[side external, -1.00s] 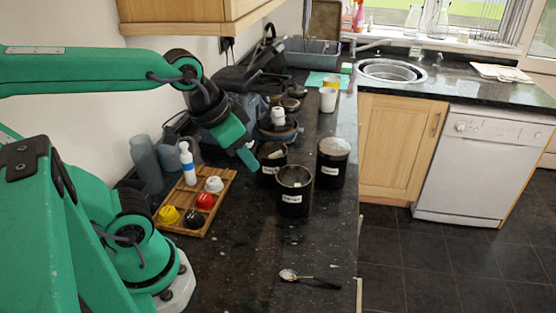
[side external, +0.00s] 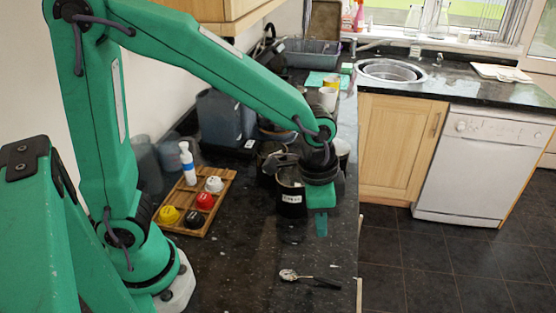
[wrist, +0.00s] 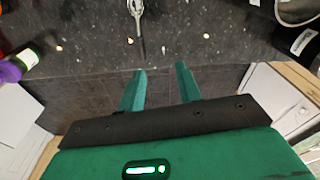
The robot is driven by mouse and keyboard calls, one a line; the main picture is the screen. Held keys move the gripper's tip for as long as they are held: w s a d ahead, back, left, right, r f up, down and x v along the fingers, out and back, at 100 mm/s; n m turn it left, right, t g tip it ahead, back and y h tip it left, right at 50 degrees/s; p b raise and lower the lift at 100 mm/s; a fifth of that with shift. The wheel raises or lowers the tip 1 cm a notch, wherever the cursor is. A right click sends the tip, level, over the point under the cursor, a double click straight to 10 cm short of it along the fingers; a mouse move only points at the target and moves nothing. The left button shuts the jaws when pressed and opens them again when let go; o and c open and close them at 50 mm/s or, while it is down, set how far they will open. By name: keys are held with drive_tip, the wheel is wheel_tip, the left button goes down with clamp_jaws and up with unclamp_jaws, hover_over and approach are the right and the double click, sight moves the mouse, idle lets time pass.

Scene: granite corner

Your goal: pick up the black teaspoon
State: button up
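The black teaspoon (side external: 322,281) lies on the dark speckled counter near its front edge. Its bowl end looks pale and its handle is black. In the wrist view its handle (wrist: 140,44) shows just beyond my fingers, and the pale end reaches the top edge. My gripper (side external: 321,226) is above the counter, beside the front black canister and apart from the spoon. In the wrist view its two fingers (wrist: 160,70) are spread with nothing between them.
The black canister (side external: 292,197) with a white label stands close left of my gripper; others are partly hidden behind it. A wooden rack (side external: 223,200) with several coloured caps and a white bottle (side external: 187,164) is at left. Counter around the spoon is clear.

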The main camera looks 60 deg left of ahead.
drive_tip(key=m+g, duration=0.1)
drive_tip(key=m, duration=0.1)
hover_over(330, 281)
drive_tip(key=shift+y, duration=0.3)
wheel_tip(330, 281, down, 6)
drive_tip(key=shift+f, duration=4.05)
clamp_jaws()
